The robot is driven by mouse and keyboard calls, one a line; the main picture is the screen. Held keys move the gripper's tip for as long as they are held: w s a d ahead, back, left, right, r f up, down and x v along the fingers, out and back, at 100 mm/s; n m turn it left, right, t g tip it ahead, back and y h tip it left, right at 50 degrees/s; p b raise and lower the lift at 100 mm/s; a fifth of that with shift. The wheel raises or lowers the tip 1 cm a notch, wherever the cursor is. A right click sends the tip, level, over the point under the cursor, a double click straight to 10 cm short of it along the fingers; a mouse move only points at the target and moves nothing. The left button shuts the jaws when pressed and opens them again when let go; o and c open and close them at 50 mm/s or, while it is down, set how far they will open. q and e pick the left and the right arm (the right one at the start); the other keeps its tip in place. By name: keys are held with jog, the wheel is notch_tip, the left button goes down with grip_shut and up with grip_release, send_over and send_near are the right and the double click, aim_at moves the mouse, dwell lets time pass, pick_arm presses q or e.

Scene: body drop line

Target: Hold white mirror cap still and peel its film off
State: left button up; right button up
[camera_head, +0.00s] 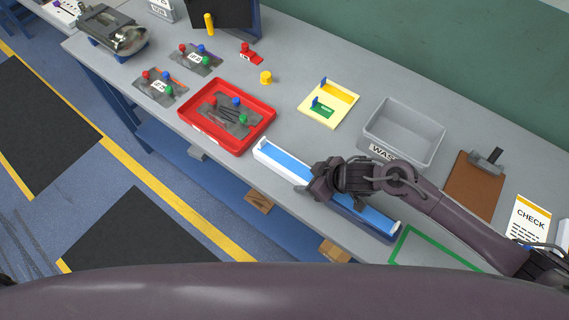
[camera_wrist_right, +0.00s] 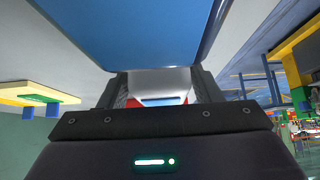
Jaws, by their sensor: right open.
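A long white piece with a bright blue top face (camera_head: 285,165) lies along the front edge of the grey table. I cannot make out a separate mirror cap or tell film from piece here. My right gripper (camera_head: 318,188) is over the middle of this long piece and hides part of it. In the right wrist view a broad blue surface (camera_wrist_right: 130,30) fills the top, close to the camera. The right fingers (camera_wrist_right: 155,90) are apart, with a whitish part with a blue strip showing between them; contact cannot be told. My left gripper is not in view.
A red tray (camera_head: 190,136) with a grey bag stands left of the long piece. Behind are a yellow tray (camera_head: 343,91), a grey bin (camera_head: 425,148) and a brown clipboard (camera_head: 474,185). A green frame (camera_head: 440,249) lies at the front right. Bare table lies between red and yellow trays.

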jog(key=c, duration=0.9)
